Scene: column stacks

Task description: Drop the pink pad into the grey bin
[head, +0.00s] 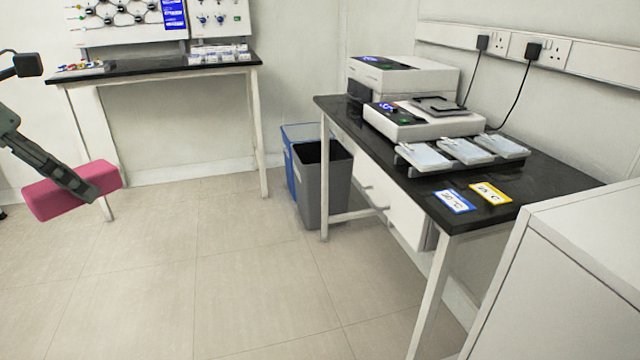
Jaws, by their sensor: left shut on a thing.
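The pink pad (52,200) is a block held in the air at the left of the head view. My left gripper (80,188) is shut on it, with a dark finger lying across its near face. The grey bin (326,190) stands on the floor in the middle, partly under the right bench, with its open top showing. The pad is well to the left of the bin and apart from it. The inside of the bin is dark. My right gripper is not in view.
A blue bin (289,170) stands right behind the grey one. The right black bench (540,185) carries machines, trays and cards. A white cabinet (570,280) fills the lower right. Another bench (150,68) is at the back left. The floor (220,270) in front is clear.

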